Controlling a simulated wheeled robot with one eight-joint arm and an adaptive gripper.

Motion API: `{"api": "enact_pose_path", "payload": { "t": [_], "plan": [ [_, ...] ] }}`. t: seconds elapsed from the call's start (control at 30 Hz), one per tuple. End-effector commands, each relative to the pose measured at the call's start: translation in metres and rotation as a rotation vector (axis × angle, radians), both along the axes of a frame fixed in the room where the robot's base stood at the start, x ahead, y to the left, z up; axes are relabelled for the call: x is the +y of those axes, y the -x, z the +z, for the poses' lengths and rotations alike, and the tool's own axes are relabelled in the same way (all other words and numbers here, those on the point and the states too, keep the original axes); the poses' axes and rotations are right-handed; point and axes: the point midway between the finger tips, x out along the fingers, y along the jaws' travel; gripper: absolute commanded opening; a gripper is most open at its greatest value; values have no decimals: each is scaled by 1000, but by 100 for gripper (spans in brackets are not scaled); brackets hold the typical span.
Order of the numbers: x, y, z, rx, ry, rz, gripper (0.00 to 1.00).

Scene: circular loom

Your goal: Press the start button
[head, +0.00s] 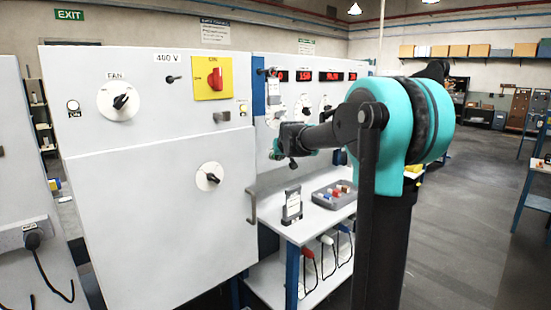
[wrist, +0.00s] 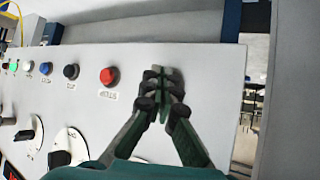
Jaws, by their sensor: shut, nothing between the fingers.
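My gripper (wrist: 163,78) is shut and empty in the wrist view, its fingertips over the pale panel (wrist: 180,55). The fingertips are to the right of a red button (wrist: 109,76) and apart from it in the picture. Left of that are a black button (wrist: 71,71), a blue one (wrist: 45,68), a white one (wrist: 28,66) and a small green one (wrist: 13,66). Their labels are too blurred to read surely, so I cannot tell which is the start button. In the head view my arm reaches left toward the panel, hiding part of it.
Rotary knobs (wrist: 66,148) sit below the button row. In the head view a grey cabinet (head: 160,220) with a handle stands at the left. A bench below holds a grey tray (head: 333,200) of coloured parts. Open floor (head: 460,230) lies at the right.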

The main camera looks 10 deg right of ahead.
Motion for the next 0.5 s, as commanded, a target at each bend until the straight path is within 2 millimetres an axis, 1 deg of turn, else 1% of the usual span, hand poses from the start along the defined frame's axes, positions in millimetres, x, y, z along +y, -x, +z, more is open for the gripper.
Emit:
{"api": "enact_pose_path", "payload": {
  "t": [0.2, 0.5],
  "plan": [
    [-6, 9, 0, 0, 1, -1, 0],
    [-7, 9, 0, 0, 0, 0, 0]
  ]
}}
